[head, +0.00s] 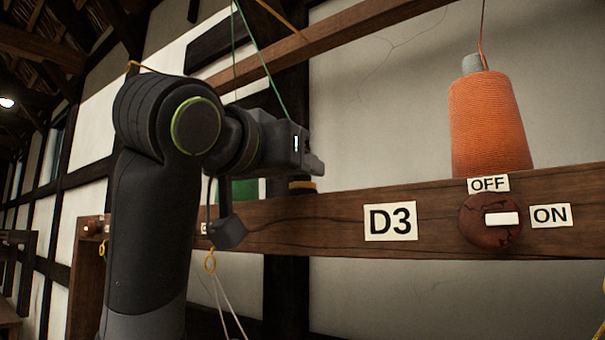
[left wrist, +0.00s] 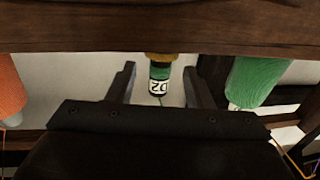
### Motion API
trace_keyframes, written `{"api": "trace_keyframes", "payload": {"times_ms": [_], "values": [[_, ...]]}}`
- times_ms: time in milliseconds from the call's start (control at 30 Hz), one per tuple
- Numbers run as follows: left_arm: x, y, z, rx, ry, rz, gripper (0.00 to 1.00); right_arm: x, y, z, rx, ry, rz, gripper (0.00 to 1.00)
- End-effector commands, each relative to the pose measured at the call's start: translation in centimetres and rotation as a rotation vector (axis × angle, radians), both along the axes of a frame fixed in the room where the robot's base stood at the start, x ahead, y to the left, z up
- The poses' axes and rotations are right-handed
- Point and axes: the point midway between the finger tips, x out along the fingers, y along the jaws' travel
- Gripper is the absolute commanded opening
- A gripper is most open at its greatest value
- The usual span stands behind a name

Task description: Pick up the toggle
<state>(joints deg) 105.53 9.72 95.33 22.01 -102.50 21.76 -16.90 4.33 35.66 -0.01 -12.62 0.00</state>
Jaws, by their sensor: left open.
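The likely toggle is a small dark cylinder (left wrist: 160,73) with a green band and a white D2 label, which reads upside down in the left wrist view. A brass-coloured ring sits at its beam end. My left gripper (left wrist: 160,80) is open, its two fingers on either side of the cylinder with a gap visible on each side. In the head view my left gripper (head: 314,166) is just above a dark piece with a tan band (head: 302,186) on the beam, probably the same thing, mostly hidden. My right gripper is not in view.
The wooden beam (head: 335,218) runs across, with a D3 plate (head: 390,221) and a round switch (head: 490,235) between OFF and ON labels. An orange thread cone (head: 489,125) stands on it. A green cone (left wrist: 258,80) shows beside my gripper. Cords hang near my arm.

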Motion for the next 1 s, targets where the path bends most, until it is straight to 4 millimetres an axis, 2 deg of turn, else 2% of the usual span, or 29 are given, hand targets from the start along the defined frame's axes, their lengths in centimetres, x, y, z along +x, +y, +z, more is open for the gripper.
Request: {"api": "trace_keyframes", "payload": {"times_ms": [167,333,500,767,1000], "values": [[1.0,-0.5,0.6,0.001,0.002,-0.001,0.47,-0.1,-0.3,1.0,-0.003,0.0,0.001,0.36],[3.0,-1.5,1.3,0.001,0.002,-0.001,0.47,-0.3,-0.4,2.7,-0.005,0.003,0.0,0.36],[4.6,-2.3,1.1,0.0,0.002,-0.001,0.47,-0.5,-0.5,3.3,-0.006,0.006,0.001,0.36],[4.9,-2.4,0.9,0.0,-0.001,0.0,0.47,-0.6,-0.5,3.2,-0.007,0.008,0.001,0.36],[4.8,-2.4,1.0,0.0,-0.001,0.0,0.16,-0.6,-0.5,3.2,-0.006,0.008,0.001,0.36]]}}
